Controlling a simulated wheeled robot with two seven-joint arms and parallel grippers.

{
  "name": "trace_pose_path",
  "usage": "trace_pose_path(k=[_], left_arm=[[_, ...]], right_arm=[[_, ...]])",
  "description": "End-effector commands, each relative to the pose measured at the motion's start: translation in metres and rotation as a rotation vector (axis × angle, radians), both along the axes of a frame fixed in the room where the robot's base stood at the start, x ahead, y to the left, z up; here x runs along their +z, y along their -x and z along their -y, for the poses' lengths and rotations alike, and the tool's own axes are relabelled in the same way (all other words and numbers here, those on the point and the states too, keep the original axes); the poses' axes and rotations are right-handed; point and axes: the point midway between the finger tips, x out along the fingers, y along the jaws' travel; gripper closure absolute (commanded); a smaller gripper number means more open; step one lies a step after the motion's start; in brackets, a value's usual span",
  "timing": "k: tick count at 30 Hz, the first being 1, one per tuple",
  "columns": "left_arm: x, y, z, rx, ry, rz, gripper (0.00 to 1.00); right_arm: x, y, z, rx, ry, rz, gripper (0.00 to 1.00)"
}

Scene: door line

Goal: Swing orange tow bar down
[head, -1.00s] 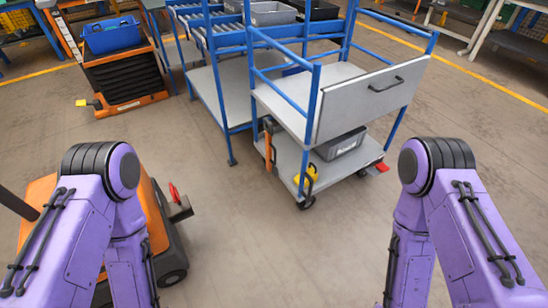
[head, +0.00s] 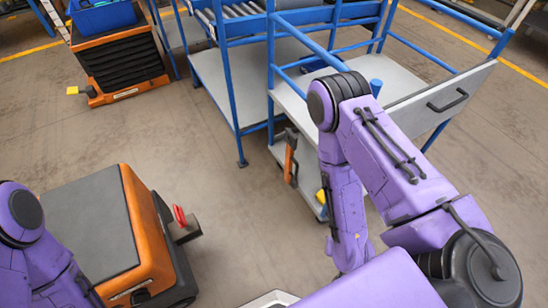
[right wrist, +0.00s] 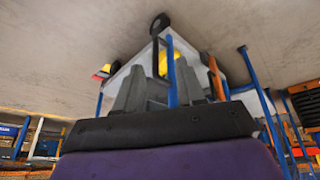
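The orange tow bar (head: 290,160) stands upright against the near left end of the blue-and-grey cart (head: 290,100). It also shows as an orange strip (right wrist: 216,78) in the right wrist view, to the right of the fingers. My right gripper (right wrist: 160,78) is open, with two grey fingers spread apart and nothing visible held. The cart's blue post and a yellow part (right wrist: 167,63) appear beyond the gap. In the head view my right arm covers much of the cart and the right gripper is hidden. My left gripper is out of view; only its arm shows.
An orange tugger (head: 130,225) with a red-handled hitch (head: 180,216) stands at lower left. A blue roller rack (head: 225,90) stands behind the cart. An orange-and-black cabinet (head: 120,60) is at upper left. The floor between tugger and cart is clear.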

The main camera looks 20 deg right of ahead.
Motion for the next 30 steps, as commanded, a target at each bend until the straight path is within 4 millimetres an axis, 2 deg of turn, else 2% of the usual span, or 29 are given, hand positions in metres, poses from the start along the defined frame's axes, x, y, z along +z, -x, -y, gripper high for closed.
trace_pose_path(k=[1,2,3,6,9,12,15,18,21,26,30], left_arm=[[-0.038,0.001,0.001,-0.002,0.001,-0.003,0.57],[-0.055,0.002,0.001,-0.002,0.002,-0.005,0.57],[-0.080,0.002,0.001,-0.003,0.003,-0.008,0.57],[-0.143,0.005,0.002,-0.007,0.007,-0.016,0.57],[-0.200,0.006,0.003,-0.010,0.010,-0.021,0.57],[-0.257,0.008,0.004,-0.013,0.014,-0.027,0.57],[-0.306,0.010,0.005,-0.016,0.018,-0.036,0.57],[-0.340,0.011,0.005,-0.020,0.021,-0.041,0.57],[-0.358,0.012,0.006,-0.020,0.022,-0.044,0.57],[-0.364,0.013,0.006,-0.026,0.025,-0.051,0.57],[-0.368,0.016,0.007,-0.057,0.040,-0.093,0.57]], right_arm=[[-0.035,-0.015,0.001,0.019,-0.006,0.046,0.61],[-0.050,-0.028,0.001,0.040,-0.008,0.085,0.61],[-0.069,-0.048,0.001,0.079,-0.010,0.143,0.61],[-0.112,-0.104,0.003,0.182,0.002,0.320,0.61],[-0.139,-0.155,0.008,0.274,0.041,0.503,0.61],[-0.159,-0.198,0.017,0.343,0.105,0.687,0.61],[-0.169,-0.229,0.030,0.391,0.184,0.852,0.61],[-0.172,-0.248,0.041,0.417,0.257,0.979,0.61],[-0.168,-0.258,0.049,0.429,0.312,1.061,0.61],[-0.160,-0.267,0.054,0.438,0.347,1.109,0.61],[-0.158,-0.289,0.057,0.438,0.349,1.112,0.61]])
